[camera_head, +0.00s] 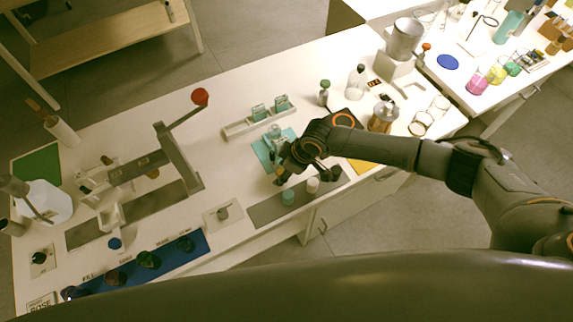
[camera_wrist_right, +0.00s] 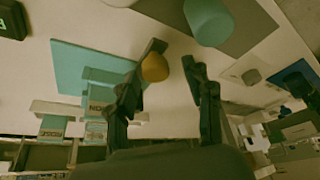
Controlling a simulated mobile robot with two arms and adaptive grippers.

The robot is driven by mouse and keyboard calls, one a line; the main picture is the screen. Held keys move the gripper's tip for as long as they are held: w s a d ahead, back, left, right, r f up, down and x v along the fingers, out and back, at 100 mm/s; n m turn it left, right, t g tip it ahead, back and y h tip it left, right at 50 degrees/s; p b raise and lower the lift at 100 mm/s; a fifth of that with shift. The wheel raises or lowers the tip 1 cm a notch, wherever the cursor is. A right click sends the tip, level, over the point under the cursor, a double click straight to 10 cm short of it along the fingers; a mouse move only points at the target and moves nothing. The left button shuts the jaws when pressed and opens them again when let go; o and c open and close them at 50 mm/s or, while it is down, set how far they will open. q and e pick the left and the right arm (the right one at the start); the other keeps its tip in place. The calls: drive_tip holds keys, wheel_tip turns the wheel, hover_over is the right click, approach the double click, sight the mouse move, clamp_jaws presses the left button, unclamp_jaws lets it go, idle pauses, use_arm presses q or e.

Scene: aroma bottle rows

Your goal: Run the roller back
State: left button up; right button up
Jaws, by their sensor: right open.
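My right gripper (camera_head: 283,174) hangs over the front part of the bench, beside a teal mat (camera_head: 262,156). In the wrist view its fingers (camera_wrist_right: 172,58) are apart. A small orange rounded knob (camera_wrist_right: 155,67) shows between them, closer to the left finger; I cannot tell whether they touch. A teal cylinder (camera_wrist_right: 208,20) stands just beyond the fingertips. To the left of my gripper stands a metal bench device with a lever ending in a red knob (camera_head: 200,96) and a grey upright (camera_head: 177,158). I cannot tell for sure which part is the roller. My left gripper is not in view.
A blue strip (camera_head: 176,262) with several dark bottles lies along the front left edge. A rack (camera_head: 258,121) with bottles stands behind the teal mat. An amber jar (camera_head: 383,116) and a grey machine (camera_head: 403,45) stand at the right. Bare white bench shows at the back.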

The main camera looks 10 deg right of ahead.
drive_tip(key=v, duration=1.1)
drive_tip(key=shift+r, duration=0.3)
drive_tip(key=shift+s+d, duration=0.1)
